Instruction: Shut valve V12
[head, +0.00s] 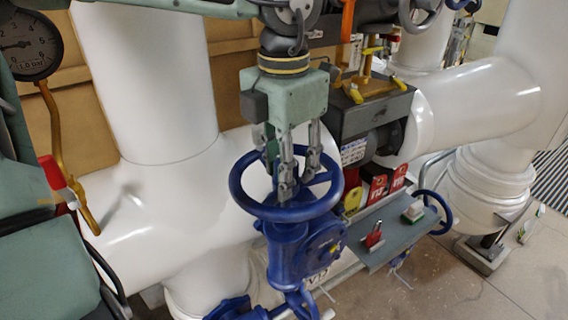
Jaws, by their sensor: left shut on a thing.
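A blue valve (292,252) with a round blue handwheel (255,209) stands upright in the middle of the head view, in front of white pipes. My left gripper (290,182) comes down from above, its grey fingers at the wheel's hub and spokes. It is shut on the handwheel. The wrist hides part of the pipe behind, and the fingers hide part of the hub. A tag (316,279) sits low behind the valve body, partly hidden, and I cannot read its number in full. My right gripper is not in view.
A grey shelf (392,246) to the right holds a red padlock (374,238) and a green-white block (413,212). A pressure gauge (30,45) is at the upper left. Floor (480,290) is clear at lower right.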

